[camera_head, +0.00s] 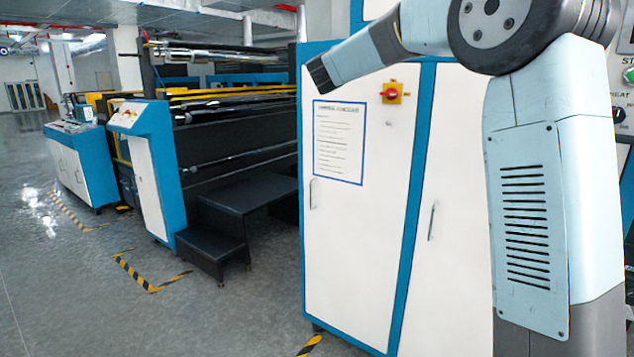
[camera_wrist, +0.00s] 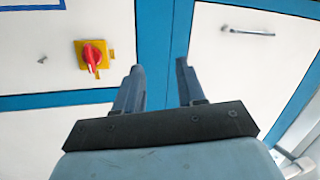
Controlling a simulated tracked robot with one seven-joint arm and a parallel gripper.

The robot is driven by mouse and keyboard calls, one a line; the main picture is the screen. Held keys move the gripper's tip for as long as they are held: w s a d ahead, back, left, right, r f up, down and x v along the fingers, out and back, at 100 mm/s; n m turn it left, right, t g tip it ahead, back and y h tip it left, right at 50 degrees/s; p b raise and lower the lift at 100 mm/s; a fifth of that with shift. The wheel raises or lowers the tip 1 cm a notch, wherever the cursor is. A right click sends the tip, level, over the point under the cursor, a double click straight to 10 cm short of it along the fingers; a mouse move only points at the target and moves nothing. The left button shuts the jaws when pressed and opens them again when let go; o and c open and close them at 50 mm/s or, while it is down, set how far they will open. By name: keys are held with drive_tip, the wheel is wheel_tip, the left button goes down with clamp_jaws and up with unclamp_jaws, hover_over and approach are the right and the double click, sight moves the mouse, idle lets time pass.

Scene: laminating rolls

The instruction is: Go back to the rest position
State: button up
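My gripper (camera_wrist: 158,82) shows in the wrist view with its two fingers apart and nothing between them. The fingers point toward a white cabinet door front with a blue frame. In the head view my arm reaches across the top right, and its dark end is in front of the upper left of the white and blue cabinet (camera_head: 360,240). The fingers cannot be made out clearly there. A red rotary switch on a yellow plate (camera_head: 392,92) is on the cabinet door, right of the arm's end. In the wrist view the switch (camera_wrist: 92,56) is left of the fingers, apart from them.
A printed sheet with a blue border (camera_head: 339,141) is on the door. Door handles (camera_head: 432,221) stick out. A laminating machine (camera_head: 235,130) with black steps (camera_head: 240,210) stands to the left. A control console (camera_head: 80,165) is farther left. Striped floor markings (camera_head: 135,272) lie on open grey floor.

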drive_tip(key=s+f+n+g+y, duration=0.1)
drive_tip(key=s+f+n+y, duration=0.2)
drive_tip(key=s+n+y, duration=1)
drive_tip(key=s+d+f+n+g+h, duration=0.1)
drive_tip(key=s+d+f+g, duration=0.3)
drive_tip(key=s+f, duration=0.4)
drive_tip(key=s+d+f+n+g+h, duration=0.1)
drive_tip(key=s+d+f+n+g, duration=0.2)
drive_tip(key=s+f, duration=0.6)
drive_tip(key=s+d+f+n+g+h, duration=0.2)
drive_tip(key=s+f, duration=0.7)
drive_tip(key=s, duration=1.2)
drive_tip(key=d+n+g, duration=0.1)
drive_tip(key=d+g, duration=0.1)
drive_tip(key=g, duration=0.1)
drive_tip(key=shift+s+d+f, duration=0.25)
drive_tip(key=shift+d, duration=0.15)
